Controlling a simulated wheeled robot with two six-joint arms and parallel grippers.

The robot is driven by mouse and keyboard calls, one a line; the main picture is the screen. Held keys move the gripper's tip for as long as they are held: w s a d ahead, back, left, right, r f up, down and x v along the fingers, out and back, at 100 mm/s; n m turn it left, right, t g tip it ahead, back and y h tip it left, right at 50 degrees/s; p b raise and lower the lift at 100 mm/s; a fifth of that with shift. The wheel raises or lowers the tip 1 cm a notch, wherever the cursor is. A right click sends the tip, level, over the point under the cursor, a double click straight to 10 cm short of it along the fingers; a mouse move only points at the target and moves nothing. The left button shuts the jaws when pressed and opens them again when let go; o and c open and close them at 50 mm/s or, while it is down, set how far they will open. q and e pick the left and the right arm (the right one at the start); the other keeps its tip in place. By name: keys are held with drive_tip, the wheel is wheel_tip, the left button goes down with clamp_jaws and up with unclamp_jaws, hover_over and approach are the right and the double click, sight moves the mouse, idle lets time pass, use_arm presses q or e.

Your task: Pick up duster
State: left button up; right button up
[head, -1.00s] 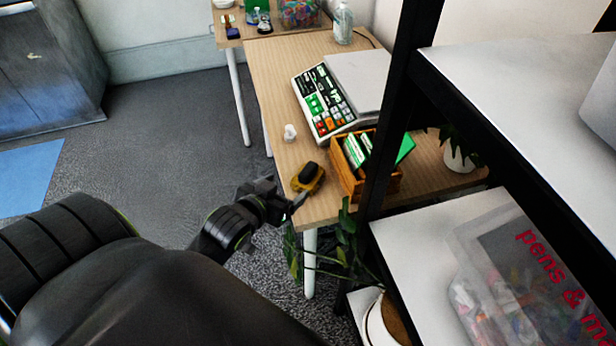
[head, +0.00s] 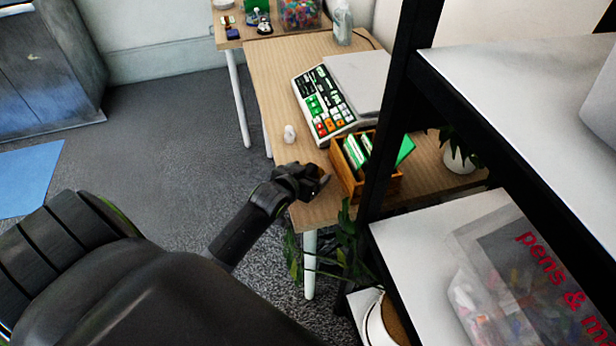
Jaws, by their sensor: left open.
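My left gripper (head: 322,182) is over the front left edge of the wooden table (head: 262,62), just left of the wooden box. It is open. The duster, a small yellow and black block, is not visible now; the gripper covers the spot where it lay. I cannot tell whether the fingers are around it or above it. My right gripper is not in view.
A wooden box (head: 347,183) with green and white packs stands close right of the gripper. A scale with a keypad (head: 324,107) and a small white item (head: 290,134) are behind. A black shelf post (head: 385,140) and plant leaves (head: 345,245) are close by.

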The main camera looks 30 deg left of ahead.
sight(311, 166)
use_arm(q)
drive_tip(key=shift+x, duration=0.8)
drive_tip(key=c, duration=1.1)
wheel_tip(311, 166, up, 10)
drive_tip(key=shift+r+p, duration=0.1)
drive_tip(key=shift+p, duration=0.35)
drive_tip(key=shift+c, duration=0.2)
drive_tip(key=o, duration=0.5)
drive_tip(key=c, duration=0.3)
drive_tip(key=shift+c, duration=0.2)
